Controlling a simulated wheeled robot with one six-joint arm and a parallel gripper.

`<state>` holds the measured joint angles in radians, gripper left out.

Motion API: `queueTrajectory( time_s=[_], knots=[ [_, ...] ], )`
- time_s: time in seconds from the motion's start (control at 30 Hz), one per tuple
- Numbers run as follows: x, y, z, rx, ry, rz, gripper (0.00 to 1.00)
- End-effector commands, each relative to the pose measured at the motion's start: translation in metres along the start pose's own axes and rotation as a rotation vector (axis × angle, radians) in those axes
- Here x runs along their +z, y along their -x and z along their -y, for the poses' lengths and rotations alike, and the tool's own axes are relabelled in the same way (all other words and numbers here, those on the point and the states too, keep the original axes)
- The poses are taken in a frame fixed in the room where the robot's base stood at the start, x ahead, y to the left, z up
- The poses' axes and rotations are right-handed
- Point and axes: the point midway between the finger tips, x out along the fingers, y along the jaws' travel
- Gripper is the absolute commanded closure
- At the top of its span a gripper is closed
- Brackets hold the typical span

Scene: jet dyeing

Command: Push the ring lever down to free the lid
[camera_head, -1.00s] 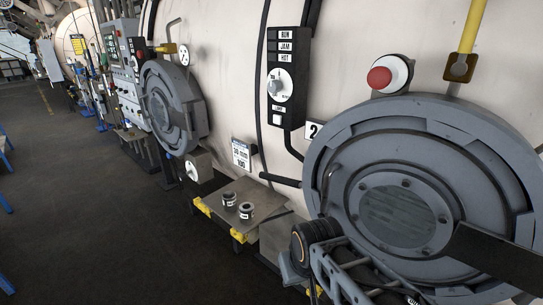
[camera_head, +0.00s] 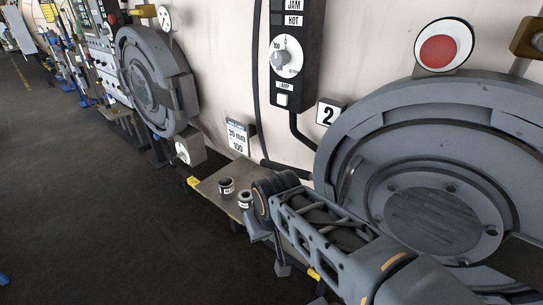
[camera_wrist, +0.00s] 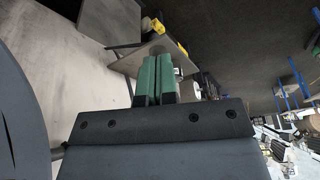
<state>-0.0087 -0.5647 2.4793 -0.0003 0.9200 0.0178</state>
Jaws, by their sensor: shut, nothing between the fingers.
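The large round grey lid (camera_head: 435,215) with number plate 2 fills the right side of the head view. It sits closed against the pale vessel, and my arm crosses in front of its lower left part. At the top right edge, above the lid, only a dull yellow fitting (camera_head: 527,38) of the ring lever shows; the rest of the lever is out of frame. My gripper (camera_wrist: 156,62) has green fingers pressed together, with nothing between them. In the wrist view it points toward the small shelf, away from the lever. The fingers cannot be made out in the head view.
A red button (camera_head: 438,50) is above the lid. A black control box (camera_head: 292,60) hangs left of it. Another round door (camera_head: 155,80) stands further left. The dark floor (camera_head: 90,210) at left is clear.

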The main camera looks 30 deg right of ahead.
Motion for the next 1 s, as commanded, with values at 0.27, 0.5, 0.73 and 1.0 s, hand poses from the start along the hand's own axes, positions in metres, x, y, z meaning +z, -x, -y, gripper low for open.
queueTrajectory(
  time_s=[0.27,0.5,0.73,1.0],
  knots=[
    [-0.088,0.06,-0.016,0.099,-0.279,0.106,1.0],
    [-0.17,0.112,-0.038,0.267,-0.643,0.187,1.0],
    [-0.213,0.138,-0.053,0.403,-0.916,0.213,1.0],
    [-0.228,0.148,-0.059,0.467,-1.045,0.215,1.0]
  ],
)
